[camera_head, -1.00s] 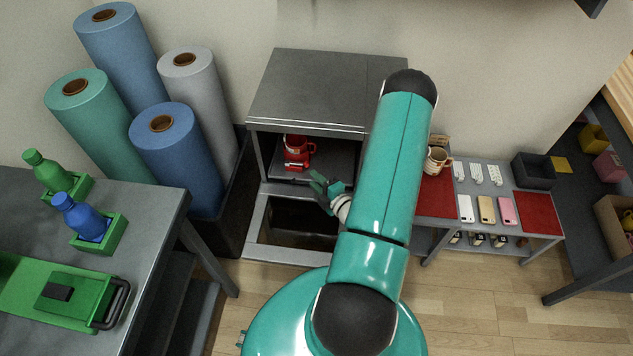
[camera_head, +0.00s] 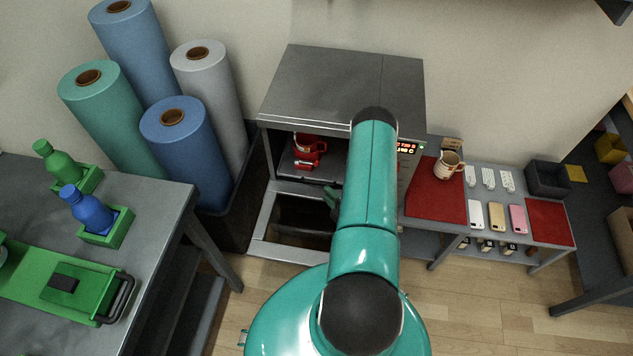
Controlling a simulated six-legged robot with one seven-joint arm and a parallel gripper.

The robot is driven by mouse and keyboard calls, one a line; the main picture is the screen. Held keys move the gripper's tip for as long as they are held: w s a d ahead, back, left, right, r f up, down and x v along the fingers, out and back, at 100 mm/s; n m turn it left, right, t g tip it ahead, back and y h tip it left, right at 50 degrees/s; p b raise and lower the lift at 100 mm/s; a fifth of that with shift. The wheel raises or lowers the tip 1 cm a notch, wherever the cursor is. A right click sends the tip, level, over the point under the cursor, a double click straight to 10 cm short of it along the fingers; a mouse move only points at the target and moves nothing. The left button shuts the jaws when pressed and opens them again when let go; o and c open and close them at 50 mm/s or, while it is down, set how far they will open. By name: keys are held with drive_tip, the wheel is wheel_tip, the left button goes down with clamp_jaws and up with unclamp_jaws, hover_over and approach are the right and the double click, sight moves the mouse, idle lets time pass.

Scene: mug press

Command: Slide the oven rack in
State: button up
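The oven (camera_head: 335,85) is a grey metal box against the wall with its front open. Its door (camera_head: 262,225), a frame with a dark window, is folded down in front. The rack (camera_head: 292,176) shows as a dark flat surface inside the opening, with a red mug press (camera_head: 308,148) on it. How far the rack sticks out is hard to tell. My gripper (camera_head: 332,195) is small in view, just in front of the opening at the rack's right side. My arm hides most of it, so its opening and any contact cannot be seen.
A lit display (camera_head: 407,147) is on the oven's right front. To the right, a low table holds red mats (camera_head: 436,192), a patterned mug (camera_head: 448,165) and several phones. Tall rolls (camera_head: 185,150) stand left. A grey workbench (camera_head: 165,215) fills the left front.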

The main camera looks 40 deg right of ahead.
sight(316, 182)
drive_tip(key=w, duration=0.5)
drive_tip(key=w+d+f, duration=0.1)
drive_tip(key=w, duration=0.2)
clamp_jaws()
